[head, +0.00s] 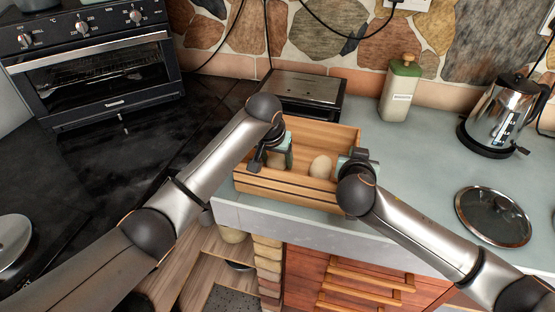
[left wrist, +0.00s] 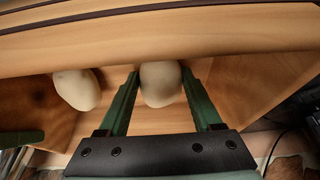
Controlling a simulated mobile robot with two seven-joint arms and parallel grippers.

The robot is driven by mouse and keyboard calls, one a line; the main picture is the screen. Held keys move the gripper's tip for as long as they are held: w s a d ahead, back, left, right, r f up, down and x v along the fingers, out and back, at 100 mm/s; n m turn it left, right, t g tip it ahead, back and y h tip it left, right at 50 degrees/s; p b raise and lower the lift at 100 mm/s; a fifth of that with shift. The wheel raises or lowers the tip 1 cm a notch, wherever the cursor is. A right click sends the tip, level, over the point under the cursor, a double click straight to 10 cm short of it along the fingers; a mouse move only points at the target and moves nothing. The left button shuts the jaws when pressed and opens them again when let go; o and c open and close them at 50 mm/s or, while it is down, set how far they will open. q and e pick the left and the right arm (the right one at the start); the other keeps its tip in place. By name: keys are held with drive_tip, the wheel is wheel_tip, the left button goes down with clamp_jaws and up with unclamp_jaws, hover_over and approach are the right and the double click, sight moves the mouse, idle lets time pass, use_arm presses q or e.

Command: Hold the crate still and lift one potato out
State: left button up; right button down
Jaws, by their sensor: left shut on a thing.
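A wooden slatted crate (head: 285,187) stands on the grey-green counter near its front edge. My left gripper (head: 284,160) reaches down into the crate's left half. In the left wrist view its green fingers stand on either side of a pale potato (left wrist: 160,82), and it is shut on that potato. A second pale potato (head: 320,167) lies in the crate to the right of the left gripper; a potato (left wrist: 77,88) also shows beside the held one in the left wrist view. My right gripper (head: 346,163) is at the crate's right end wall; its fingers are mostly hidden by its wrist.
A dark flat-topped appliance (head: 303,93) stands close behind the crate. A green-lidded canister (head: 400,90) and a steel kettle (head: 494,115) are at the back right. A glass lid (head: 493,216) lies at the right. An oven (head: 95,66) is at the left.

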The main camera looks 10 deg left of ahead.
sight(277, 158)
use_arm(q)
wheel_tip(277, 158, up, 10)
drive_tip(key=shift+f, duration=0.15)
use_arm(e)
drive_tip(key=c, duration=0.9)
unclamp_jaws()
